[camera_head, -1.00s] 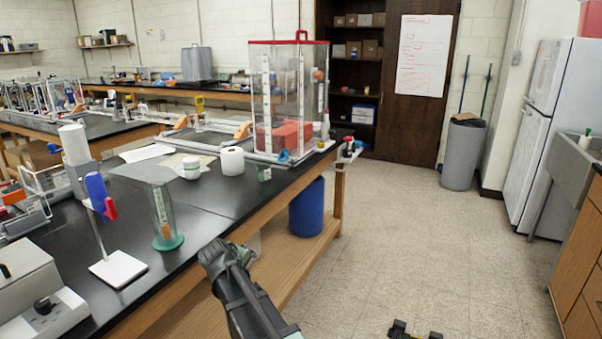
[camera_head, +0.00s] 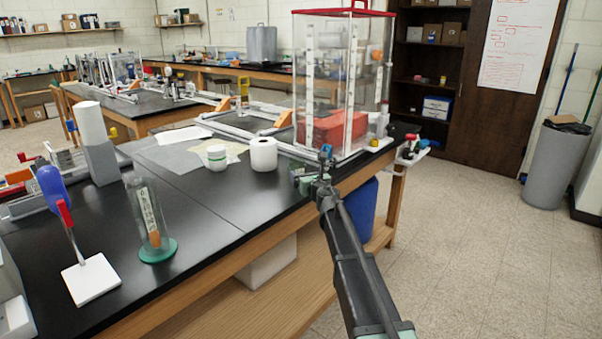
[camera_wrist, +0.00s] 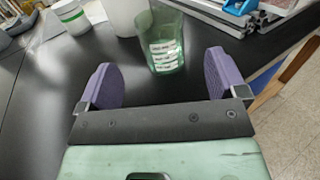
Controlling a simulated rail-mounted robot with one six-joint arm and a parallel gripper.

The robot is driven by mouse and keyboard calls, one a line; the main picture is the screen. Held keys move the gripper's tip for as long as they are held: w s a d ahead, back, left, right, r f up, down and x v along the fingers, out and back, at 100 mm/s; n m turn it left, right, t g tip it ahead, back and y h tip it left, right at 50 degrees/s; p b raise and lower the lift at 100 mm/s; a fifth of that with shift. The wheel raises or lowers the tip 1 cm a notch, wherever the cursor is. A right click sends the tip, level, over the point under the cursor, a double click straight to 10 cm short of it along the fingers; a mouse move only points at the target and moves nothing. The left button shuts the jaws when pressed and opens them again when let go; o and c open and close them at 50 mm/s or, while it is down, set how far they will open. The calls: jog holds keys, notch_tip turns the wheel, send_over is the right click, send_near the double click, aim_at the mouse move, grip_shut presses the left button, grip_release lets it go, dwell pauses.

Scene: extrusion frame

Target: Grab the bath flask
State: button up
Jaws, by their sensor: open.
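A small green-tinted glass vessel with white label marks (camera_wrist: 165,45) stands on the black bench top in the wrist view. I take it for the bath flask, though the label is not readable. My gripper (camera_wrist: 160,80) is open, with its two purple fingers apart. The vessel is just ahead of the fingers, roughly between them and apart from both. In the head view, my gripper (camera_head: 314,184) is at the bench's right edge, beside the clear box, and largely covers the vessel's area.
A white roll (camera_head: 263,154) and white jar (camera_head: 217,158) stand left of my gripper. The clear red-topped box (camera_head: 342,85) stands behind it. A clear cylinder on a green base (camera_head: 150,222) stands at the front left. Black bench top (camera_head: 225,205) is bare between them.

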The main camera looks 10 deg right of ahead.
aim_at(294, 159)
jog(key=w, duration=0.3)
jog(key=w+a, duration=0.1)
jog(key=w, duration=0.3)
jog(key=w+a, duration=0.1)
jog(key=w, duration=0.2)
jog(key=shift+w, duration=0.2)
jog(key=c, duration=1.1)
jog(key=shift+o, duration=0.2)
jog(key=shift+r, duration=0.15)
notch_tip(294, 159, up, 20)
jog(key=p, duration=2)
